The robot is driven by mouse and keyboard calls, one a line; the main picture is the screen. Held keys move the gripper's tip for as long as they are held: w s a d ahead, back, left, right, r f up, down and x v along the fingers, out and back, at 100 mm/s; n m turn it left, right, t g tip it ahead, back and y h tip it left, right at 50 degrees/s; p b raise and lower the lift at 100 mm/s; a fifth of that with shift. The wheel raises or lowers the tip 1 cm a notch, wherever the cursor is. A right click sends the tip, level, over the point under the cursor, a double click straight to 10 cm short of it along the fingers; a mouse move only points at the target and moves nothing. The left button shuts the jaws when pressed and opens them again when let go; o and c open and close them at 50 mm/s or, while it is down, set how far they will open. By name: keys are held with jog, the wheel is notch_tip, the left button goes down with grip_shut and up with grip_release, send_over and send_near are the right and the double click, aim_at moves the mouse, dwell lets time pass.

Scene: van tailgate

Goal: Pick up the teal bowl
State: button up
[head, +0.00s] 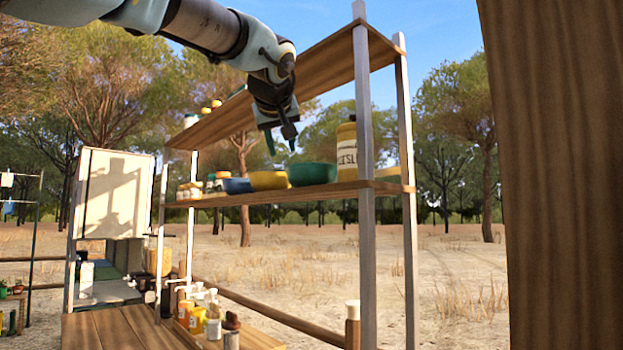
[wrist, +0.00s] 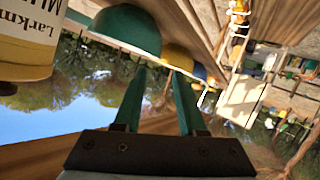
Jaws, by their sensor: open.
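The teal bowl (head: 312,174) stands upright on the middle shelf, between a yellow bowl (head: 269,180) and a large labelled jar (head: 347,146). In the wrist view, which is turned over, the teal bowl (wrist: 127,30) is at the top, just beyond the fingertips. My gripper (head: 280,143) is open and empty, and points down above and in front of the bowls. In the wrist view its two teal fingers (wrist: 158,72) are apart, with nothing between them.
A blue bowl (head: 238,186) stands left of the yellow bowl. The upper shelf board (head: 325,68) runs above the bowls, and metal posts (head: 364,110) stand at the right end. The jar (wrist: 28,45) is close beside the bowl. Bottles (head: 197,320) crowd the lower level.

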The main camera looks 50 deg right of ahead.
aim_at(311, 180)
jog(key=p+x, duration=0.2)
jog(key=x, duration=0.2)
jog(key=p+x, duration=0.3)
jog(key=x, duration=0.1)
jog(key=shift+w+d+r, duration=0.1)
jog(key=shift+w+d, duration=0.1)
jog(key=shift+d, duration=0.1)
jog(key=shift+w+d, duration=0.15)
jog(key=shift+d, duration=0.05)
jog(key=shift+c, duration=0.2)
grip_shut()
dwell(0.9)
